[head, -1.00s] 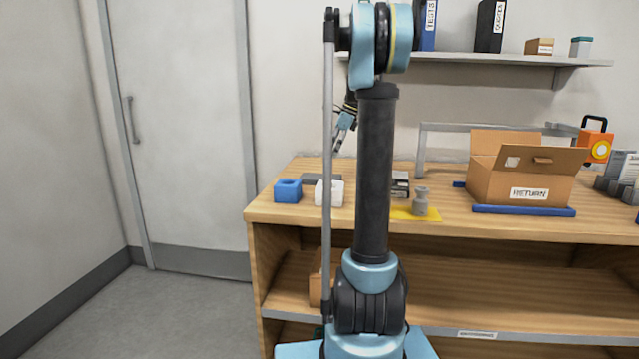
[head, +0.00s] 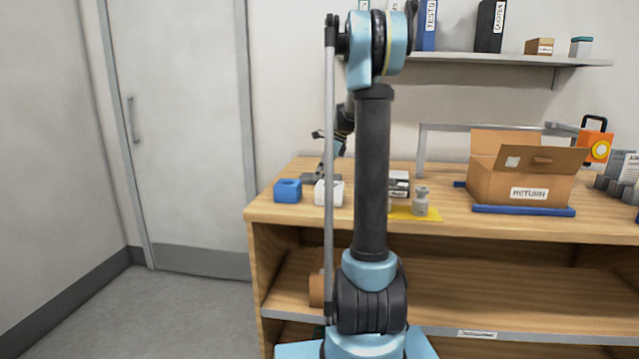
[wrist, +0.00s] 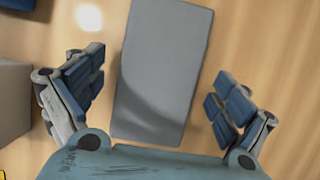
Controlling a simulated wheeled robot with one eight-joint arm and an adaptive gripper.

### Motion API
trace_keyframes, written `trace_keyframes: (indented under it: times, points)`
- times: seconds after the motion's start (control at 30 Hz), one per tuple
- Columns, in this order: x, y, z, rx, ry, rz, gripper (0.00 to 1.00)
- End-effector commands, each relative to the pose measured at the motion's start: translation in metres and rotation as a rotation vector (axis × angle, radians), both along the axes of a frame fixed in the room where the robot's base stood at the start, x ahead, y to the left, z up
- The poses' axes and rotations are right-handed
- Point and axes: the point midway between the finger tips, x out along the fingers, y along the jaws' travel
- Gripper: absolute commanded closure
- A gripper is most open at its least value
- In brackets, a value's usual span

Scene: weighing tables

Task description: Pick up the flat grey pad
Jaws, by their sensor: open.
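The flat grey pad (wrist: 162,70) lies on the wooden tabletop in the wrist view, a plain grey rectangle running away from my gripper. My gripper (wrist: 160,100) is open, with one finger on each side of the pad and bare wood showing between each finger and the pad's long edges. In the head view my gripper (head: 322,170) is low over the back left of the table, beside the dark grey pad (head: 308,177). The pad is partly hidden there behind the blue block and white block.
A blue block (head: 287,190) and a white block (head: 328,193) stand in front of the pad. A grey weight (head: 421,201) stands on a yellow mat (head: 402,214). An open RETURN box (head: 521,176) stands to the right. In the wrist view a grey object (wrist: 12,100) is at left.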

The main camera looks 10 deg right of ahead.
Motion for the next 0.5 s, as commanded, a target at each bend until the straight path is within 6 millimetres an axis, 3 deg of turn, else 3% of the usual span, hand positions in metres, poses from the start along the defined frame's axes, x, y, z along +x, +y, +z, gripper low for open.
trace_keyframes:
  times: [0.17,0.4,0.5]
  points:
    - [0.0001,0.0002,-0.0003,0.000,0.000,0.000,0.06]
    - [0.0002,0.0015,-0.0002,0.000,0.000,0.002,0.38]
    - [0.0002,0.0021,-0.0002,0.000,0.000,0.002,0.40]
